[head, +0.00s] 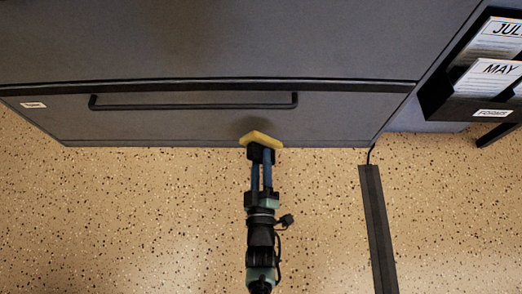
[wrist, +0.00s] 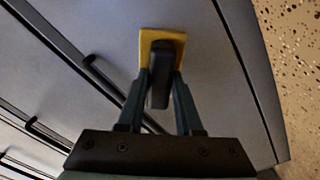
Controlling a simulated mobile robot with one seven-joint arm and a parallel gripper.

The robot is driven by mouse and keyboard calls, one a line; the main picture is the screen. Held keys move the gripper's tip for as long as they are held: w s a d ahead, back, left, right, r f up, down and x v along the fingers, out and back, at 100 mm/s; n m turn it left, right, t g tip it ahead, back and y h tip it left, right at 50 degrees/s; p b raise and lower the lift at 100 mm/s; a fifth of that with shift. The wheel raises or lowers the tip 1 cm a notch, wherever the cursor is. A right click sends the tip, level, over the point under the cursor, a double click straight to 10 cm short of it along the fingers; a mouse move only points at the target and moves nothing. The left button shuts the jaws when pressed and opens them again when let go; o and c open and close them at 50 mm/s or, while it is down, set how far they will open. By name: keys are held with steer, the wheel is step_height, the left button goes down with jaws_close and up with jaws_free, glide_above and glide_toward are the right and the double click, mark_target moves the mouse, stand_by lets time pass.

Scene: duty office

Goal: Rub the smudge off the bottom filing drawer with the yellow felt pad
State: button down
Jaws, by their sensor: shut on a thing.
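The yellow felt pad (head: 262,138) is at the lower part of the bottom filing drawer (head: 180,124), right of the drawer's middle. My gripper (head: 261,158) is shut on the pad's dark grip. In the wrist view the pad (wrist: 147,46) lies flat toward the grey drawer front (wrist: 205,75), with the black grip (wrist: 159,78) between my fingers. I cannot tell whether the pad touches the drawer. A faint dark patch (head: 248,124) shows on the drawer just above the pad; I cannot tell if it is the smudge or shadow.
A black bar handle (head: 193,106) crosses the bottom drawer above the pad. A dark cable strip (head: 376,225) lies on the speckled floor at right. A black rack of papers (head: 488,75) hangs at upper right. The floor at left is clear.

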steer(key=shift+s, duration=0.1)
steer(key=shift+s+p, duration=0.4)
steer(key=shift+s, duration=1)
